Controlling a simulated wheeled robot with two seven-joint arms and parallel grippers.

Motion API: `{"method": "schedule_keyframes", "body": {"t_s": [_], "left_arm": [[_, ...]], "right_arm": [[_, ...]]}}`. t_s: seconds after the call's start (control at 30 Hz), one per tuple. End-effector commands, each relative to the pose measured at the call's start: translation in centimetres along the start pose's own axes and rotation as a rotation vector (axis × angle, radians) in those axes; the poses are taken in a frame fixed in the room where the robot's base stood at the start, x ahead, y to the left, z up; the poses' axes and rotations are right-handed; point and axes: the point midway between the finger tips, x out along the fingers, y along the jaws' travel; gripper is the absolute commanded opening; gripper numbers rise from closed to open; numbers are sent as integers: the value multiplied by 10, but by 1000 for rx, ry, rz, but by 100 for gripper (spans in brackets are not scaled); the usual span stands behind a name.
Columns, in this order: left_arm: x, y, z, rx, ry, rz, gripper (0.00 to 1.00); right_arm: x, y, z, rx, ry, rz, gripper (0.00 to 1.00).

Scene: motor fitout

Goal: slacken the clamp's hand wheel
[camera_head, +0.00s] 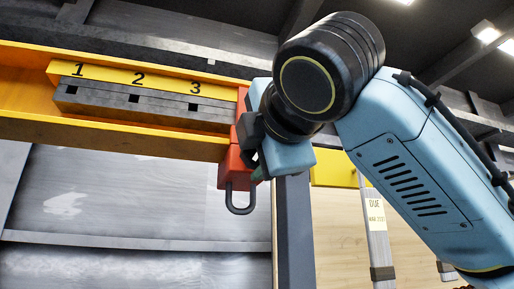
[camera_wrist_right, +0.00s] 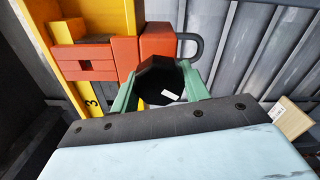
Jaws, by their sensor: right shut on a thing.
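The red clamp (camera_head: 229,170) sits on the end of the yellow beam in the head view, with a dark shackle (camera_head: 240,209) hanging below it. In the right wrist view the clamp's red body (camera_wrist_right: 157,42) is beyond the fingers, and the shackle (camera_wrist_right: 192,46) sticks out to its right. The black, many-sided hand wheel (camera_wrist_right: 150,76) is between the two green fingers of my right gripper (camera_wrist_right: 160,90), which is shut on it. In the head view my right gripper (camera_head: 256,160) partly hides the wheel and the clamp's right side. My left gripper is not in view.
The yellow beam (camera_head: 110,126) carries a plate marked 1, 2, 3 (camera_head: 138,79) above a grey slotted bar (camera_head: 140,104). A tagged strap or post (camera_head: 376,225) hangs or stands farther right.

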Motion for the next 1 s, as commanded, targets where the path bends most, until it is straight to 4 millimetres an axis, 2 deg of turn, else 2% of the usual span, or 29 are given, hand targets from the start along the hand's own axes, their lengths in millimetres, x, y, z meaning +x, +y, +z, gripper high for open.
{"method": "schedule_keyframes", "body": {"t_s": [0.5, 0.53, 0.67, 1.0], "left_arm": [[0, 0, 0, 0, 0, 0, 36], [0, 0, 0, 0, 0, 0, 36], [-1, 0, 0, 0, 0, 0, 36], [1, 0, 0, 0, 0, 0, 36]], "right_arm": [[0, 0, -1, -19, 2, 0, 23], [0, 0, -1, -19, 2, 0, 50], [0, 0, -1, -18, 2, 0, 67], [-3, 0, 0, -17, 1, 1, 67]]}}
